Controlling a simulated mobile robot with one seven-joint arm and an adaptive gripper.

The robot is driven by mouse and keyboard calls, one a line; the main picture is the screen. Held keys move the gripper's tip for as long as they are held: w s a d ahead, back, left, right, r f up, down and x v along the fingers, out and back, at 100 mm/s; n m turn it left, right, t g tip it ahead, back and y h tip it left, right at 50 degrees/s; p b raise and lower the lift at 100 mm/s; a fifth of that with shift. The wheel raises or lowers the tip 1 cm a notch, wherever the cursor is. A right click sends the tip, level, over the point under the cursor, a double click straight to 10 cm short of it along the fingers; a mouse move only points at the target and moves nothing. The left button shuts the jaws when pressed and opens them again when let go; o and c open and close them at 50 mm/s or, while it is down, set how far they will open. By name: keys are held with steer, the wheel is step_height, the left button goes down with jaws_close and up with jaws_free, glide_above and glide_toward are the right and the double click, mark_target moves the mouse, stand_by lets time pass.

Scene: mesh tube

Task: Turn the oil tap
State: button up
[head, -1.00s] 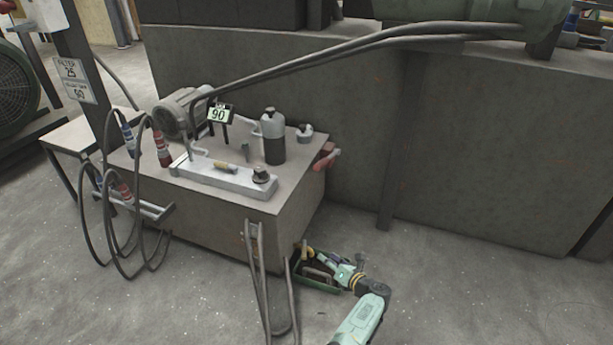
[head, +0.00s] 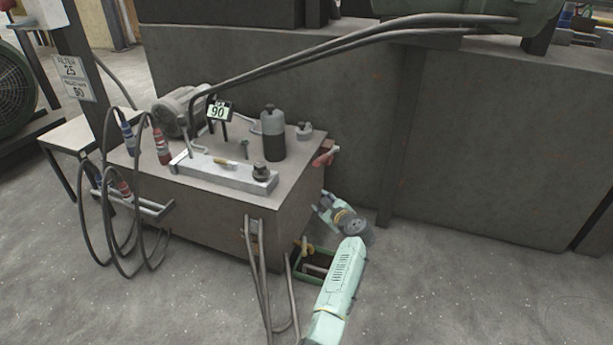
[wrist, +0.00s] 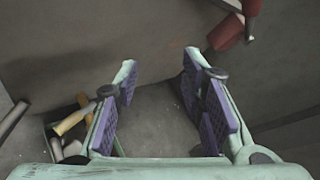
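The oil tap (head: 325,154) has a red part and a pale end. It sticks out from the upper right side of the tan-grey oil cabinet (head: 225,222). In the wrist view the red tap (wrist: 227,32) is at the top right, beyond and to the right of the fingers. My gripper (head: 323,200) is beside the cabinet's right side, below the tap and apart from it. In the wrist view my gripper (wrist: 160,62) is open, with purple pads and nothing between them. The head view shows its fingers only partly.
A green crate (head: 328,284) with tools stands on the floor below my arm; part of it shows in the wrist view. Dark hoses (head: 256,275) hang at the cabinet's front. A grey wall (head: 480,140) stands behind. Floor to the right is clear.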

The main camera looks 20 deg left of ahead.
steer(key=a+r+n+t, duration=0.2)
steer(key=a+r+n, duration=0.3)
steer(key=r, duration=0.6)
steer(key=shift+s+a+r+b, duration=0.15)
steer(key=shift+s+r+b, duration=0.2)
steer(key=shift+a, duration=0.1)
